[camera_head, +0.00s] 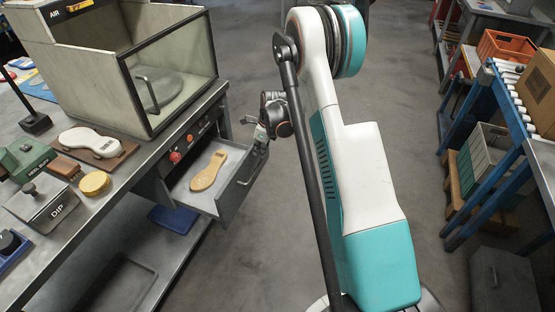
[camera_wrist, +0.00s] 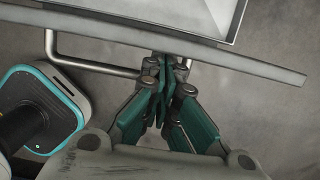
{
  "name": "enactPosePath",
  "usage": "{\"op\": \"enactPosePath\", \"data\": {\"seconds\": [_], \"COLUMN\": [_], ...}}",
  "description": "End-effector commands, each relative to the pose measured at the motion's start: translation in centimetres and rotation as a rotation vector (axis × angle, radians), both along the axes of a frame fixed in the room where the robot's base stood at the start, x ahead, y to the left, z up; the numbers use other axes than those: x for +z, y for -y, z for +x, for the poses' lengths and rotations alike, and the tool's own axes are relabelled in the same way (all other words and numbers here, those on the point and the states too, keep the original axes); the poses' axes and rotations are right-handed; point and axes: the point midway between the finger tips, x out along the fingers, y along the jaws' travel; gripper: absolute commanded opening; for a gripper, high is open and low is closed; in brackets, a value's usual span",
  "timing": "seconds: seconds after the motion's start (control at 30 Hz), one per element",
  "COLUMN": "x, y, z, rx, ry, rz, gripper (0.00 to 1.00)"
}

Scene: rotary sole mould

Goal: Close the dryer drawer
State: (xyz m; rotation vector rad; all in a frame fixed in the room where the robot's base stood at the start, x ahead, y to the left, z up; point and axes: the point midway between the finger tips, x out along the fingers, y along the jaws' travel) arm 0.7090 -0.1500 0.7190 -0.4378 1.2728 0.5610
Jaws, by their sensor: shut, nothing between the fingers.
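The dryer drawer (camera_head: 233,187) stands pulled out from the front of the grey bench, with a tan shoe sole (camera_head: 208,171) lying in it. In the wrist view the drawer's front panel (camera_wrist: 262,64) runs across the top, with its bar handle (camera_wrist: 95,67) along the outer side. My gripper (camera_wrist: 165,82) is shut and empty, its fingertips at the handle bar close to the drawer front. I cannot tell whether they touch it. In the head view my gripper (camera_head: 262,135) is at the drawer's front, partly hidden by my wrist.
On the bench (camera_head: 125,185) stand a glass-fronted box (camera_head: 172,75), a white sole on a brown board (camera_head: 92,143) and a DIP box (camera_head: 42,204). A blue roller rack (camera_head: 480,185) with crates stands at the right.

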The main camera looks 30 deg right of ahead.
Motion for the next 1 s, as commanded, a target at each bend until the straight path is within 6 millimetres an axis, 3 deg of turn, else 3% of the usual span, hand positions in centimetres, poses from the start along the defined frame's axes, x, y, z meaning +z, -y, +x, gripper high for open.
{"op": "enactPosePath", "data": {"seconds": [0.03,0.2,0.5,0.73,1.0], "x": [0.0,0.0,0.0,0.0,0.0], "y": [-1.1,-3.9,-8.1,-9.8,-10.4], "z": [1.6,5.5,10.8,13.1,13.9], "rx": [0.006,0.005,0.003,0.002,0.000], "ry": [0.001,0.001,0.001,0.000,0.000], "rz": [0.000,-0.001,0.000,0.000,0.000], "gripper": [0.00,0.00,0.00,0.00,0.00]}}
